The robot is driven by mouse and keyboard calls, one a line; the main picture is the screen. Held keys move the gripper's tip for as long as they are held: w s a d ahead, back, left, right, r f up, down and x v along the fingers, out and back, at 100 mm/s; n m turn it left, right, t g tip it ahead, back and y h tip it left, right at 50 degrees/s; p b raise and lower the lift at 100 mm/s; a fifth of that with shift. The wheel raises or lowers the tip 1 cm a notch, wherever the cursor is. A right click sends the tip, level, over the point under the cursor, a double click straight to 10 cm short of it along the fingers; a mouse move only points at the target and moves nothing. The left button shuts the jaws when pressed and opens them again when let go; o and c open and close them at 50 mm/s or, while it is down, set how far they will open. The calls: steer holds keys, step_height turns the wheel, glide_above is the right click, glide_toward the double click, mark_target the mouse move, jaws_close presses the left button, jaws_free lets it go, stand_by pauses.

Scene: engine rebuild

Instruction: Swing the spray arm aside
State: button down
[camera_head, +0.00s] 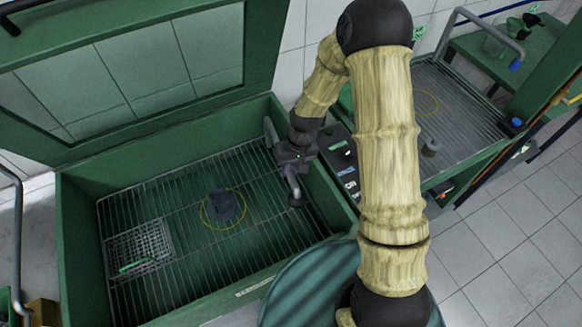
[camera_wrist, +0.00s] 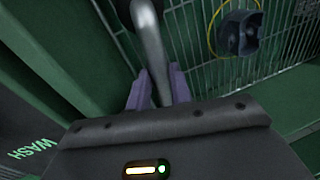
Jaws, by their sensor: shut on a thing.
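The spray arm (camera_head: 270,133) is a grey bent pipe at the right wall of the green wash cabinet. Its lower end (camera_head: 294,190) shows just past my gripper, over the wire rack. My gripper (camera_head: 290,170) is shut on the pipe. In the wrist view the purple fingers (camera_wrist: 160,88) stand on either side of the grey pipe (camera_wrist: 152,45). Part of the pipe is hidden behind my gripper and wrist.
A dark part (camera_head: 222,205) sits inside a yellow ring on the wire rack (camera_head: 170,205), left of the spray arm. A wire basket (camera_head: 138,250) is at the rack's left. The cabinet's lid (camera_head: 150,70) stands open behind. Another rack bench (camera_head: 450,105) is at the right.

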steer(key=c, duration=1.3)
jaws_free()
steer(key=shift+w+a, duration=0.1)
steer(key=shift+w, duration=0.15)
steer(key=shift+o, duration=0.2)
steer(key=shift+s, duration=0.1)
steer(key=w+d+r+b, duration=0.1)
steer(key=d+r, duration=0.2)
steer(key=r, duration=1.4)
steer(key=shift+d, duration=0.15)
steer(key=s+d+m+t+h, duration=0.2)
steer(key=s+d+m+t, duration=0.1)
steer(key=s+d, duration=0.7)
steer(key=shift+s+d, duration=0.25)
steer(key=shift+s, duration=0.95)
steer(key=shift+r, duration=0.1)
